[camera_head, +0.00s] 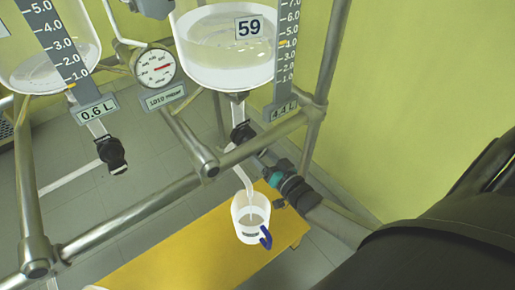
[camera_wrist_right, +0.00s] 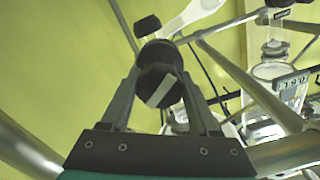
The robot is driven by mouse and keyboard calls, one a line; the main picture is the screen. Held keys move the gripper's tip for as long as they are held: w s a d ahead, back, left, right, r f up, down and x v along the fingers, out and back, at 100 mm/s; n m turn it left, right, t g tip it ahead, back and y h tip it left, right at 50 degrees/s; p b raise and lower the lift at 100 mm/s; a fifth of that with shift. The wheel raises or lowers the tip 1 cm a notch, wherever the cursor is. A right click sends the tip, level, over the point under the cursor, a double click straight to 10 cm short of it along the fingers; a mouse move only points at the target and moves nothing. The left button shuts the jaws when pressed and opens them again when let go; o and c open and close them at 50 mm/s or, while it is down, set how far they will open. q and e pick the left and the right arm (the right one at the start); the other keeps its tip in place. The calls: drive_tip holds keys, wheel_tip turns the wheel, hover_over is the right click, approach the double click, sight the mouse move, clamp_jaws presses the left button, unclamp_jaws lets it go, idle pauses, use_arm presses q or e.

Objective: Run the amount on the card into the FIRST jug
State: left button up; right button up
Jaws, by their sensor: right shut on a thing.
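The glass reactor (camera_head: 228,62) labelled 59 holds clear liquid. Its scale stands beside a 4.4 L readout (camera_head: 283,112). Below it is an outlet with a black valve knob (camera_head: 243,132) and a pale spout (camera_head: 264,178). A white jug (camera_head: 248,232) with a blue handle stands under the spout; there is something greyish inside it. My right gripper (camera_head: 260,153) reaches in from the right and is shut on the knob, which sits between its fingers in the right wrist view (camera_wrist_right: 158,75). Whether liquid is running is unclear. My left gripper and the card are out of view.
The jug stands on a yellow bench (camera_head: 180,250). A second reactor (camera_head: 45,65), reading 0.6 L, with its own valve (camera_head: 111,152), is at left. A gauge (camera_head: 155,68) hangs between them.

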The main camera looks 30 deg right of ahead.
drive_tip(key=m, duration=0.3)
drive_tip(key=shift+m, duration=0.3)
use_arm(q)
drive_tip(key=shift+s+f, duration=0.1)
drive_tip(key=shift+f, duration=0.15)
use_arm(e)
drive_tip(key=shift+m, duration=1.3)
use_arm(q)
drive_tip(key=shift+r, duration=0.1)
use_arm(e)
drive_tip(key=o, duration=1.4)
drive_tip(key=shift+s, duration=0.25)
use_arm(q)
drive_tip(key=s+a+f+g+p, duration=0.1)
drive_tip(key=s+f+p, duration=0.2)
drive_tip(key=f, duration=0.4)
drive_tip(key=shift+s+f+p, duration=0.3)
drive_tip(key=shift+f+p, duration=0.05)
drive_tip(key=shift+p, duration=0.15)
use_arm(e)
drive_tip(key=s, duration=0.9)
drive_tip(key=s+d, duration=0.1)
drive_tip(key=s, duration=0.4)
drive_tip(key=shift+s, duration=0.35)
